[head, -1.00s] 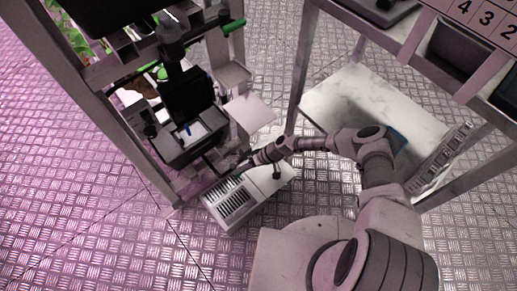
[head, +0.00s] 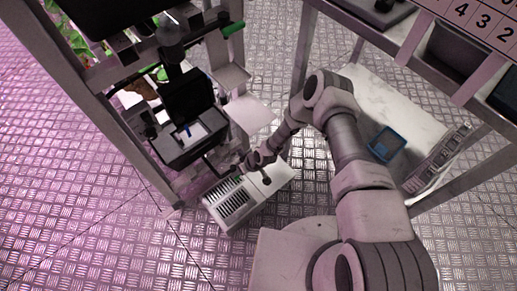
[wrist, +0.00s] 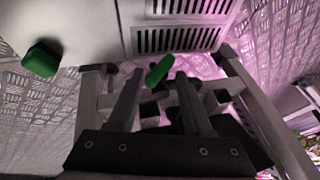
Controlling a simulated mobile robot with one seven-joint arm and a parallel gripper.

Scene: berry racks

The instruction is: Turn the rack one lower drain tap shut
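A green tap lever (wrist: 160,70) shows in the wrist view, slanting between the tips of my gripper's two fingers. My gripper (wrist: 160,75) is open, with a gap to each side of the lever; I cannot tell whether a finger touches it. In the head view my gripper (head: 240,170) is low by the rack (head: 148,168), just above the vented box, and its fingers are too small to judge. The tap there is mostly hidden. Another green knob (wrist: 42,58) is at the upper left of the wrist view.
A pale box with slotted vents (head: 262,190) stands on the floor under my gripper. A black unit (head: 190,140) hangs on the rack above. A metal bench (head: 300,75) with a lower shelf is at right, holding a blue tray (head: 387,145). Open floor lies at lower left.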

